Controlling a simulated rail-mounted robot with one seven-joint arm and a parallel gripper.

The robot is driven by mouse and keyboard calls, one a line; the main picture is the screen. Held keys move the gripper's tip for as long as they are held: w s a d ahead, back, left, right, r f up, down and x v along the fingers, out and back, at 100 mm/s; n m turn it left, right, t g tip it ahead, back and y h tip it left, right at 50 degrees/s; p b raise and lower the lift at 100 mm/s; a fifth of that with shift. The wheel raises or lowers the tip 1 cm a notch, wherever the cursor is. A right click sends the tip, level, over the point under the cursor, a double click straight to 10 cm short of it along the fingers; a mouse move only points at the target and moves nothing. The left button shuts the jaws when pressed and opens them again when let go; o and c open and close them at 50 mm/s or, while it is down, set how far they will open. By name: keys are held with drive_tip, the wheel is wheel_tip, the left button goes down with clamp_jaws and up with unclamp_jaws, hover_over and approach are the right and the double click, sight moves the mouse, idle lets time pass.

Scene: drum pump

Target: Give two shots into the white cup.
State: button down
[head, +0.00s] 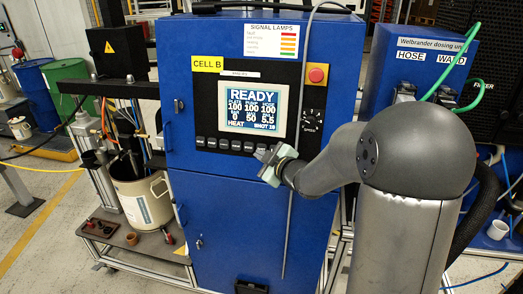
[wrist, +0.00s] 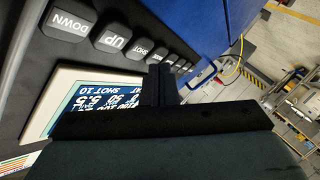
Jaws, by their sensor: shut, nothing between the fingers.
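A white cup (head: 497,229) sits at the right edge of the head view, on the dosing unit side. The blue cabinet's control panel has a lit screen (head: 252,108) reading READY, with a row of black buttons (head: 223,143) below it. The wrist view shows buttons labelled DOWN (wrist: 70,20), UP (wrist: 112,38) and SHOT (wrist: 138,48), and part of the screen (wrist: 95,112). My gripper (head: 266,158) is shut and empty, in front of the right end of the button row. In the wrist view its fingertips (wrist: 160,72) lie close to the row; contact cannot be told.
A red stop button (head: 317,74) and a speed knob (head: 312,115) are right of the screen. A grey hose (head: 289,225) hangs down the cabinet front. A beige pail (head: 141,197) stands under the pump at left. The blue dosing unit (head: 420,65) stands at right.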

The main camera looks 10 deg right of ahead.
drive_tip(key=s, duration=0.1)
drive_tip(key=s+a, duration=0.1)
drive_tip(key=s, duration=0.1)
drive_tip(key=shift+s+a+r+b, duration=0.3)
drive_tip(key=shift+s+a+r, duration=0.1)
idle(0.4)
